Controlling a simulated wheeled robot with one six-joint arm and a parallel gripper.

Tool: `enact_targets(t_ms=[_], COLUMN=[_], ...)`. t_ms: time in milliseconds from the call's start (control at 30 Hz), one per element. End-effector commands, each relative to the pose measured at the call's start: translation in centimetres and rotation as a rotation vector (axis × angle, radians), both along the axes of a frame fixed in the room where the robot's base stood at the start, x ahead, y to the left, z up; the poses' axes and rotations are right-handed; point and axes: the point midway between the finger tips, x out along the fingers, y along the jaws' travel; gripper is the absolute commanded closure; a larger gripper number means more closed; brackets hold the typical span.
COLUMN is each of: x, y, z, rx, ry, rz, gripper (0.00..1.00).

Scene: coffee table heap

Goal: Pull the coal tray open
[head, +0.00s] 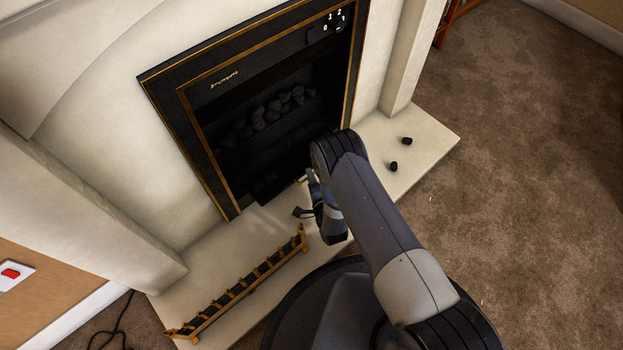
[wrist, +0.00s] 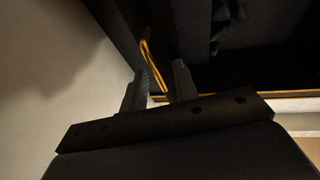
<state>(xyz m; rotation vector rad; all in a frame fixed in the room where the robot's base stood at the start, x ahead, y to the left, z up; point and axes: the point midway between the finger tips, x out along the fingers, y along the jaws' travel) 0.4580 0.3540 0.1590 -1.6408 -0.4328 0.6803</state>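The dark fireplace (head: 262,125) has a gold-edged frame and holds black coals (head: 275,108). A dark front low in its opening (head: 268,188) looks like the coal tray, but its outline is hard to make out. My gripper (head: 301,196) is low in front of the opening, above the pale hearth, partly hidden by my arm. In the wrist view my gripper (wrist: 159,80) has its two fingers apart. A thin gold bar or handle (wrist: 149,62) shows beyond and between the fingertips. I cannot tell whether they touch it.
A gold and black fender rail (head: 240,288) lies along the hearth's front left. Two small black lumps (head: 394,166) (head: 407,141) lie on the hearth (head: 430,135) at right. Brown carpet (head: 530,150) is open to the right. A cable (head: 112,328) lies at lower left.

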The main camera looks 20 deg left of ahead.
Motion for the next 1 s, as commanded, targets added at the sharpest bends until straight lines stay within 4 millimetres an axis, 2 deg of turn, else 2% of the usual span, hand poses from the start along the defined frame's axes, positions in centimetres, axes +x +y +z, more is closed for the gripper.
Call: enact_targets(t_ms=[200, 233, 267, 367, 500, 533, 567, 600, 633, 1000], x=[0.1, 0.1, 0.1, 0.2, 0.2, 0.2, 0.2, 0.2, 0.2, 0.1], y=[0.1, 0.1, 0.1, 0.2, 0.3, 0.3, 0.3, 0.3, 0.3, 0.1], z=[4.0, 4.7, 5.4, 7.5, 9.5, 9.8, 10.0, 10.2, 10.3, 9.7], rx=[0.003, 0.003, 0.005, 0.009, 0.010, 0.011, 0.012, 0.011, 0.009, 0.003], ry=[-0.003, -0.004, -0.005, -0.009, -0.010, -0.010, -0.012, -0.011, -0.009, -0.001], rz=[0.000, 0.000, 0.002, 0.002, 0.002, 0.003, 0.002, 0.002, 0.002, 0.003], gripper=[0.72, 0.67, 0.58, 0.18, 0.18, 0.18, 0.34, 0.65, 0.72, 0.72])
